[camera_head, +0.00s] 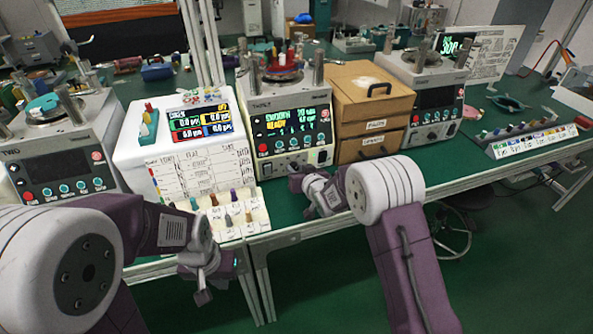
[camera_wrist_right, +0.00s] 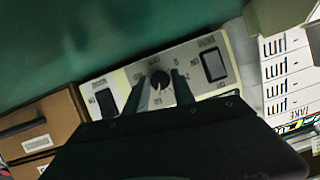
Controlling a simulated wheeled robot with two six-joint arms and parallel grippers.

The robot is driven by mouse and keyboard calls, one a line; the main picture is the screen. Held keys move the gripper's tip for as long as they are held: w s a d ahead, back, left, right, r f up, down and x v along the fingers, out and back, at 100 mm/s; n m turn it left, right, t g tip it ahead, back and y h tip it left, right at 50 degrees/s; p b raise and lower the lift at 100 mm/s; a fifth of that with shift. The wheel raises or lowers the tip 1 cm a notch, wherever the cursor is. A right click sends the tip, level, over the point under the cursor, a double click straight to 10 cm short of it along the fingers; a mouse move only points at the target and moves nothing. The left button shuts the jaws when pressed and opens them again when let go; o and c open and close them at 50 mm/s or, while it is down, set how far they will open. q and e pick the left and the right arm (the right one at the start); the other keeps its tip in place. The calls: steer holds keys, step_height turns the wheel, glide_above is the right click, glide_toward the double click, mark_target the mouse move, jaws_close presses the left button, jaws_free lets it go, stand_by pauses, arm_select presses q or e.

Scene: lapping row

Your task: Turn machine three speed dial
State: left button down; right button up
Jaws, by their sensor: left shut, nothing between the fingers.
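Machine three (camera_head: 291,130) is a cream unit with a lit green and yellow screen, in the middle of the bench. Its speed dial (camera_wrist_right: 160,78) is a small black knob on the lower front panel (camera_wrist_right: 128,76), with printed marks around it. My right gripper (camera_head: 296,174) is at that panel and hides the dial in the head view. In the right wrist view its two fingers (camera_wrist_right: 160,84) stand apart on either side of the dial, with slim gaps visible. My left gripper (camera_head: 203,297) is shut and empty, low in front of the bench edge.
Dark switches (camera_wrist_right: 214,65) flank the dial on the panel. A cardboard drawer box (camera_head: 366,107) stands right of machine three, a white unit with a display (camera_head: 180,150) left. A tray of small coloured pegs (camera_head: 232,217) lies near the bench edge.

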steer(key=shift+o, duration=1.1)
steer(key=v, duration=0.9)
steer(key=shift+p, duration=0.35)
